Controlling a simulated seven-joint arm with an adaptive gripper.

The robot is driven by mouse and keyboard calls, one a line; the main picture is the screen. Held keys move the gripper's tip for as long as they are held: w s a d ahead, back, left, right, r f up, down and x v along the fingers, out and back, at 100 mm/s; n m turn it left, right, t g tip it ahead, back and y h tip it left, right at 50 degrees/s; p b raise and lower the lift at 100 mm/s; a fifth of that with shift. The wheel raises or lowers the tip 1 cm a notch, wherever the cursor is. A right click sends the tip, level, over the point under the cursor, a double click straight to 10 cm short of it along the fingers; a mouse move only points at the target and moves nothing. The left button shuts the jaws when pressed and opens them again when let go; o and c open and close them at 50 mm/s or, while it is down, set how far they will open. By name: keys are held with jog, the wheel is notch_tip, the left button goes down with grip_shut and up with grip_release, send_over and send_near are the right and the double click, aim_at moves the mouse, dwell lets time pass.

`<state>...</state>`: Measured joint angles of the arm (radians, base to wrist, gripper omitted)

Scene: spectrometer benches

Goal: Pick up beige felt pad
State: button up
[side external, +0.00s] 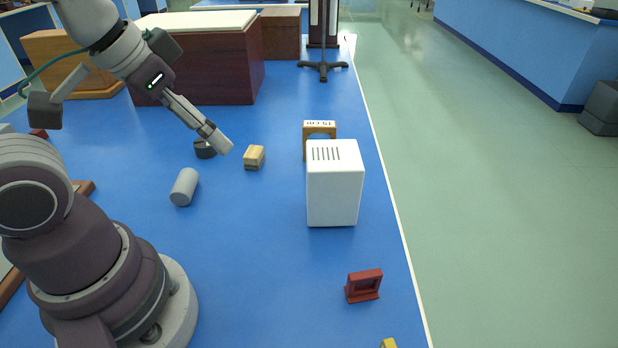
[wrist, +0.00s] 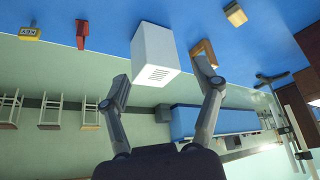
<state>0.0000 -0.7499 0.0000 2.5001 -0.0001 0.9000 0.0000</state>
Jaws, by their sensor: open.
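A small beige block (side external: 254,157), which looks like the felt pad, lies on the blue bench top with a darker layer along its lower part. It also shows near the top right of the wrist view (wrist: 235,14). My gripper (side external: 222,143) is above the bench, to the left of the pad in the side view and apart from it. In the wrist view my gripper (wrist: 162,78) has its two fingers spread wide with nothing held between them.
A dark round piece (side external: 204,149) and a grey cylinder (side external: 184,187) lie left of the pad. A white slotted box (side external: 333,185) stands to the right, before a tan arch (side external: 320,128). A red stand (side external: 363,286) is nearer the front. The bench edge runs along the right.

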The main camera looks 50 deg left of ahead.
jog(key=n+g+y, duration=0.2)
jog(key=n+y, duration=0.1)
jog(key=n, duration=0.4)
send_over(253, 151)
jog(key=s+d, duration=0.2)
notch_tip(253, 151, down, 10)
jog(key=x, duration=0.7)
jog(key=s+x, duration=0.1)
jog(key=x, duration=0.2)
jog(key=shift+d+f, duration=0.25)
jog(key=shift+f, duration=0.4)
jog(key=shift+c, duration=0.2)
